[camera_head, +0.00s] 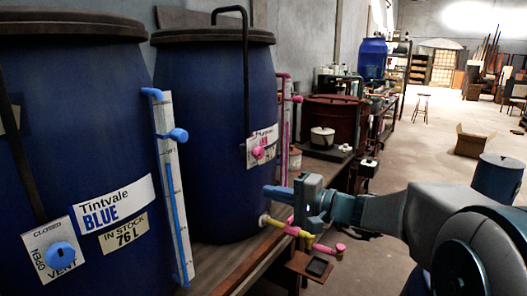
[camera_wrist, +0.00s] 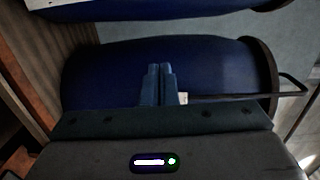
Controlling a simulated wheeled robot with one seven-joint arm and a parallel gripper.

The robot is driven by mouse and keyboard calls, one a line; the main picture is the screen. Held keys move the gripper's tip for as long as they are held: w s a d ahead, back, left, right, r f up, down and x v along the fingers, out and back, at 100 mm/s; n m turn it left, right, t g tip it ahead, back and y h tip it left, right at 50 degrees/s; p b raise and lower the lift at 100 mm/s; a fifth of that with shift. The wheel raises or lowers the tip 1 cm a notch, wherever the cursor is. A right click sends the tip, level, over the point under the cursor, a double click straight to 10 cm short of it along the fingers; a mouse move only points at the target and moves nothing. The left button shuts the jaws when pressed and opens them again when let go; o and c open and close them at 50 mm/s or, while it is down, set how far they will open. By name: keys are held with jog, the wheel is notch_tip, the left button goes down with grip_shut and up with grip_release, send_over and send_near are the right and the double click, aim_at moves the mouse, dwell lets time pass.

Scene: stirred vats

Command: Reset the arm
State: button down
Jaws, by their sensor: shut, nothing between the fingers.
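My gripper (camera_head: 277,193) is shut and empty, its fingers pointing left toward the second blue vat (camera_head: 215,130). In the wrist view the two fingertips of my gripper (camera_wrist: 160,70) lie together in front of a blue vat (camera_wrist: 215,65). A small gap seems to lie between fingers and vat, but I cannot tell how wide. My arm (camera_head: 380,212) reaches in from the right, roughly level. Below the gripper is a tap with pink and yellow pipes (camera_head: 305,236) at the vat's foot; I cannot tell whether the gripper touches it.
A nearer blue vat (camera_head: 110,140) labelled Tintvale Blue has a sight gauge (camera_head: 175,190) and a vent knob (camera_head: 60,255). Both vats stand on a wooden bench (camera_head: 240,262). A small shelf (camera_head: 310,266) juts out below the tap. Open floor (camera_head: 430,140) lies behind my arm, with a cardboard box (camera_head: 472,142).

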jog(key=s+f+n+g+h+p, duration=0.2)
jog(key=s+f+g+h+p, duration=0.15)
jog(key=s, duration=0.35)
jog(key=s+f+n+g+h+p, duration=0.2)
jog(key=s+f+g+h, duration=0.15)
jog(key=s, duration=0.35)
jog(key=s+d+n+h+p, duration=0.2)
jog(key=s+d+h, duration=0.6)
jog(key=d, duration=0.4)
jog(key=shift+s+d+f+t+p, duration=0.2)
jog(key=shift+s+f+t+p, duration=0.2)
jog(key=shift+p, duration=0.35)
